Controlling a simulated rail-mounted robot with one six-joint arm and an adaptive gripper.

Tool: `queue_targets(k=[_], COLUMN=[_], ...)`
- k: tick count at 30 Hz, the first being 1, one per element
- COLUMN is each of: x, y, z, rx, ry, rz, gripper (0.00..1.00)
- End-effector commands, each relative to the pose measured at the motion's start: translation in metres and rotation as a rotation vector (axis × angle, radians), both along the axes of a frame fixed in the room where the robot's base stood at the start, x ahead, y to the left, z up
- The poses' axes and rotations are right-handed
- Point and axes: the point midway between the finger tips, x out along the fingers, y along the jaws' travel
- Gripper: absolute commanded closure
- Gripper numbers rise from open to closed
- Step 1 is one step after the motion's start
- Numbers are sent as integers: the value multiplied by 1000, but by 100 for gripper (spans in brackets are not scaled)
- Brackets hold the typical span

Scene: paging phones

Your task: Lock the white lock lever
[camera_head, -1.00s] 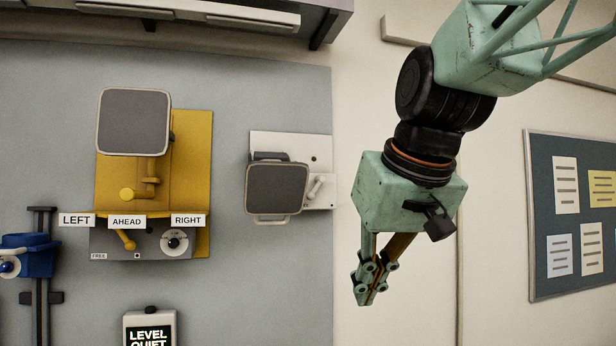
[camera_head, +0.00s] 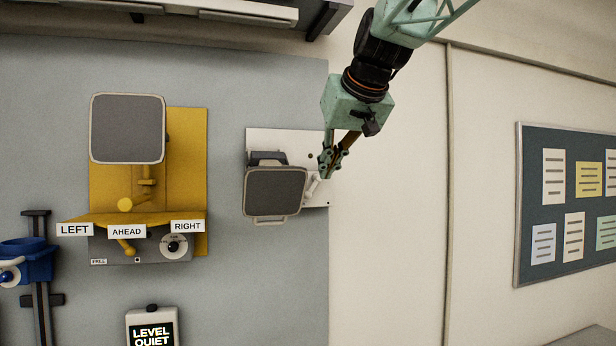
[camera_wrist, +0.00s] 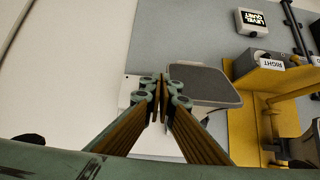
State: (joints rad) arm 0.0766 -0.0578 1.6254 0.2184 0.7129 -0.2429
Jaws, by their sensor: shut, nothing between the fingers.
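The white lock lever (camera_head: 311,188) is a small slanted handle on the right part of a white wall plate (camera_head: 288,139). A dark grey flap (camera_head: 275,192) with a pale rim covers much of the plate, left of the lever. My gripper (camera_head: 325,173) is shut and empty, pointing down and left. In the head view its tips appear just above and right of the lever; I cannot tell if they touch it. In the wrist view my shut fingers (camera_wrist: 162,78) overlap the plate and hide the lever; the grey flap (camera_wrist: 203,85) shows beside them.
A yellow unit (camera_head: 187,150) with a grey flap and LEFT, AHEAD, RIGHT labels is on the wall at left. A blue device (camera_head: 30,258) is at far left. A LEVEL QUIET sign (camera_head: 151,330) is below. Bare wall (camera_head: 395,220) and a notice board (camera_head: 535,215) lie right.

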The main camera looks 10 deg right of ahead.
Motion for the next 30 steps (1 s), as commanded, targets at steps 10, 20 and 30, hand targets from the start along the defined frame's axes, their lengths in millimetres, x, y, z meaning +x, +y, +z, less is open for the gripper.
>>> queue_targets(k=[10,20,30], x=[66,104,110], y=[-9,-15,-15], z=[38,49,51], rx=[-1,-1,-2], ry=[-61,-94,-98], rz=[4,7,7], gripper=[100,100,100])
